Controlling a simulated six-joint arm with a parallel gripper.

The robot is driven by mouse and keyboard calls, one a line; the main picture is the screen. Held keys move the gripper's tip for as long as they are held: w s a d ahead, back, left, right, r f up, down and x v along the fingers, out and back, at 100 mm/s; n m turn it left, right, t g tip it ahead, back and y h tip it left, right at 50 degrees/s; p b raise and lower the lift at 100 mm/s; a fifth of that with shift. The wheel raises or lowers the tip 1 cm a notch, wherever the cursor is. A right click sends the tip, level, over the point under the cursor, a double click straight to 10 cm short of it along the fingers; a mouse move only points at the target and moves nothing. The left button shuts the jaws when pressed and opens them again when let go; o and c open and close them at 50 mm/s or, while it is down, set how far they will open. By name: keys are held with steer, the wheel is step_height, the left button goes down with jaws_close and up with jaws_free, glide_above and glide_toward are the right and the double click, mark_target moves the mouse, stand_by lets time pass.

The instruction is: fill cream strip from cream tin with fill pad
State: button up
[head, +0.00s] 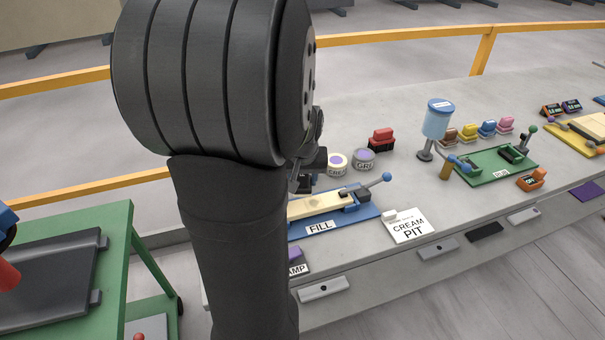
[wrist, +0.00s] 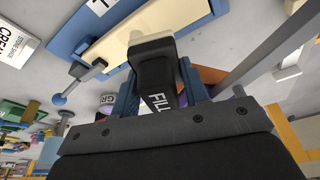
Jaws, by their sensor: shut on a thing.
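My gripper (wrist: 160,88) is shut on the fill pad (wrist: 157,70), a black block lettered FILL, held between blue fingers. In the head view my gripper (head: 304,180) is mostly hidden behind my arm.
A grey tin (head: 364,159) stands right of the cream tin, with a red-and-black block (head: 381,140) behind. A blue dispenser (head: 436,120) and green fixture (head: 495,165) stand to the right. Bare slab lies between.

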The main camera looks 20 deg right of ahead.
mark_target(324, 197)
steer(key=shift+f, duration=2)
step_height(324, 197, down, 3)
steer(key=shift+d, duration=0.1)
steer(key=shift+d+r, duration=0.1)
steer(key=shift+d, duration=0.35)
steer(key=shift+c, duration=0.3)
steer(key=shift+d, duration=2.65)
steer(key=shift+a, duration=3.3)
steer(key=shift+d+r, duration=0.1)
steer(key=shift+r, duration=4.1)
